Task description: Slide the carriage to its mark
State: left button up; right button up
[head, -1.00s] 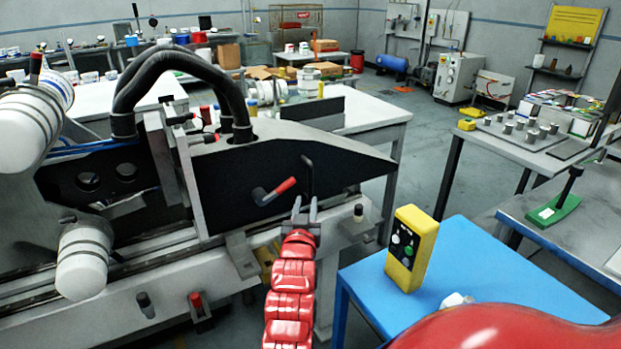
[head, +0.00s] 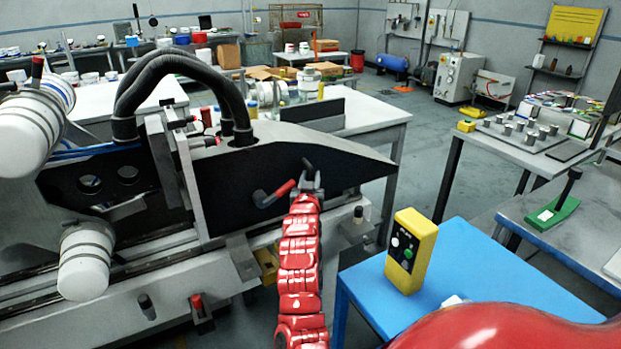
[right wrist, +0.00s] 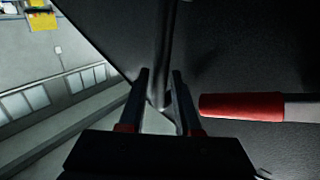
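The carriage (head: 240,180) is a large wedge-shaped body with a black side face and grey top, standing on rails at the left. A black upright handle bar (right wrist: 164,60) is on its side face; in the head view my gripper mostly hides it. My right gripper (head: 311,182), at the end of a red arm, is at this bar. In the right wrist view its two fingers (right wrist: 160,85) are apart, with the lower part of the bar between or just beyond their tips; contact cannot be told. My left gripper is not in view. I cannot make out the mark.
A red-tipped lever (head: 274,194) sticks out just left of my right gripper; its red grip shows close by in the right wrist view (right wrist: 240,106). A yellow button box (head: 411,252) stands on a blue table (head: 470,275) at the right. Black hoses (head: 180,62) arch above the carriage.

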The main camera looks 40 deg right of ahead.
grip_shut()
dwell(1.4)
